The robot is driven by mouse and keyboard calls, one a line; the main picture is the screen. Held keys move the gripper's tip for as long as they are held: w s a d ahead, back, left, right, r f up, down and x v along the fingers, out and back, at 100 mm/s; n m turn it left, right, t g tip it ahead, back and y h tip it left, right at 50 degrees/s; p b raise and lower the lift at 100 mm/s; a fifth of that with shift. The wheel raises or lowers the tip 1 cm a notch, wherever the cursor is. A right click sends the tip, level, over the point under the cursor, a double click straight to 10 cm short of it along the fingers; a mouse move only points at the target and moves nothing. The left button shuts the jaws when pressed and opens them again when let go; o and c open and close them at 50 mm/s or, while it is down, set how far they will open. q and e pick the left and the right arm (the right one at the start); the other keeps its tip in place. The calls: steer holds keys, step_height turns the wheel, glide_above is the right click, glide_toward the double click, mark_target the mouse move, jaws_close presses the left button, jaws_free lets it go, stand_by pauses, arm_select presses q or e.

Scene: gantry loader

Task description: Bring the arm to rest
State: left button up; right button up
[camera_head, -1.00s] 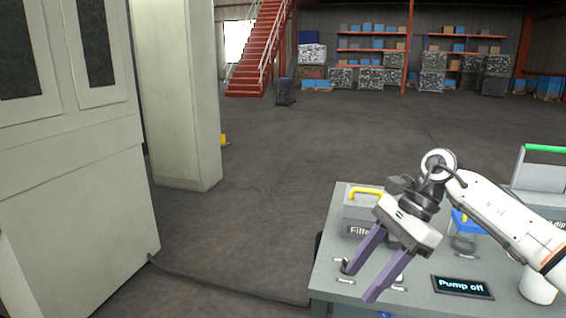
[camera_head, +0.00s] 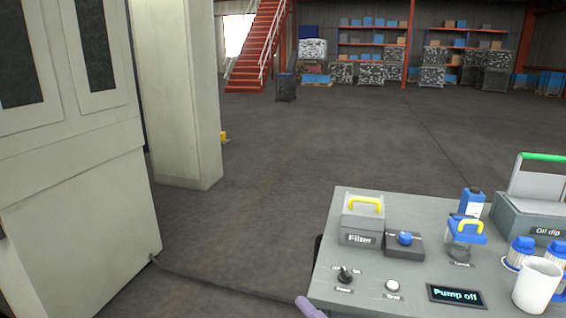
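One purple fingertip (camera_head: 309,307), most likely of my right gripper, shows at the bottom edge of the head view, by the near left corner of the grey table (camera_head: 330,275). The rest of that gripper and its arm are out of the picture, so its opening cannot be seen. No object shows at the fingertip. My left gripper is not in view.
The table carries a Filter box (camera_head: 360,222) with a yellow handle, a blue-knobbed box (camera_head: 404,243), a black switch (camera_head: 345,273), a "Pump off" display (camera_head: 459,294), a white mug (camera_head: 537,286) and an oil dip box (camera_head: 535,215). A pale cabinet (camera_head: 80,220) stands left.

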steer(key=s+d+f+m+g+h+p, duration=0.1)
steer(key=s+d+f+m+g+h, duration=0.2)
steer(key=s+f+m, duration=0.6)
steer(key=s+d+f+m+g+h+p, duration=0.1)
steer(key=s+d+f+m+g+h, duration=0.3)
steer(key=s+d+f+m, duration=0.5)
steer(key=s+f+h, duration=0.2)
steer(key=s, duration=0.1)
steer(key=shift+s+f+m+h, duration=0.15)
steer(key=shift+f+m+h, duration=0.15)
steer(key=shift+h, duration=0.1)
steer(key=shift+s+d+f, duration=0.15)
steer(key=shift+s+f, duration=0.05)
steer(key=shift+s, duration=0.05)
